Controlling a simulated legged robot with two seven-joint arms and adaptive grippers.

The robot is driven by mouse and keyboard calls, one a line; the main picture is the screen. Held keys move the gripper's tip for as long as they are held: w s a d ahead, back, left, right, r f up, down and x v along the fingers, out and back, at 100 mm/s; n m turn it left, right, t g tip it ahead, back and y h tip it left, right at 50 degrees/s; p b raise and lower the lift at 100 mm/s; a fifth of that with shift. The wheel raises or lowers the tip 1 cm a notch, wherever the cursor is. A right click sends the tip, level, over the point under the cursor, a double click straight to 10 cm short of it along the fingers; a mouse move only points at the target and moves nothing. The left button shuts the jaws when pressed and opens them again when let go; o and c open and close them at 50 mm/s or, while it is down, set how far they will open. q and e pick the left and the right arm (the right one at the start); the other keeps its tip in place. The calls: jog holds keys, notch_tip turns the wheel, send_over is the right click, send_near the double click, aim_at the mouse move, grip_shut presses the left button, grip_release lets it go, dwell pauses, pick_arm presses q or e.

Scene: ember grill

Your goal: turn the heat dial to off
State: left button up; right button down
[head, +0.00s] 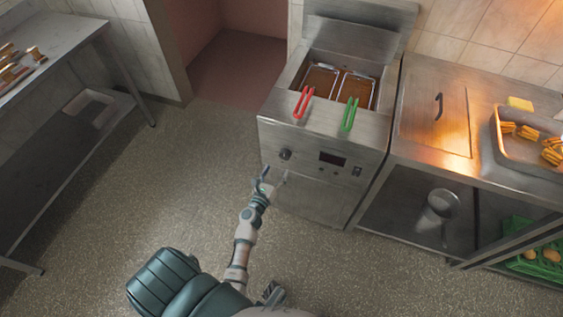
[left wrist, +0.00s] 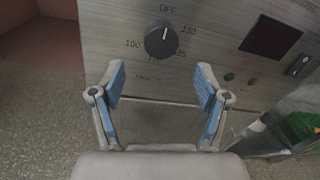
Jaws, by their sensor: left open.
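The heat dial (head: 285,154) is a round dark knob at the left of the steel fryer's front panel. In the left wrist view the dial (left wrist: 161,40) is close, with OFF lettering above it and numbers around it. Its white mark appears to point up, towards OFF. My left gripper (head: 270,184) is in front of the fryer, just below and left of the dial. In the left wrist view my left gripper (left wrist: 160,78) is open and empty, its two fingertips below the dial and apart from it. I cannot make out my right gripper.
The fryer panel also has a dark display (head: 332,159) and a rocker switch (head: 357,171). Baskets with red (head: 303,103) and green (head: 349,114) handles sit on top. A steel counter (head: 433,155) adjoins on the right. The floor to the left is clear.

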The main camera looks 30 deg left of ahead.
pick_arm(q)
jog(key=s, duration=0.2)
jog(key=s+d, duration=0.1)
jog(key=s, duration=0.2)
jog(key=shift+s, duration=0.15)
jog(key=shift+f, duration=0.1)
jog(key=s+d+f+m+g+h+p, duration=0.2)
jog(key=s+d+f+m+g+h, duration=0.25)
jog(key=d+f+m, duration=0.65)
jog(key=s+d+f+m+g+h+p, duration=0.25)
jog(key=s+d+f+m+g, duration=0.3)
jog(key=m, duration=0.95)
jog(key=s+a+f+m+g+y, duration=0.2)
jog(key=s+f+m, duration=0.3)
jog(key=s+m, duration=0.3)
jog(key=s+a+f+m+g+y, duration=0.2)
jog(key=s+f+m+g, duration=0.2)
jog(key=s+m, duration=0.4)
jog(key=s+f, duration=0.1)
jog(key=s, duration=0.2)
jog(key=shift+f+m+p, duration=0.3)
jog(key=shift+f+p, duration=0.05)
pick_arm(e)
jog(key=s+f, duration=0.4)
jog(key=f, duration=0.9)
jog(key=shift+s+d, duration=0.2)
jog(key=shift+d, duration=0.05)
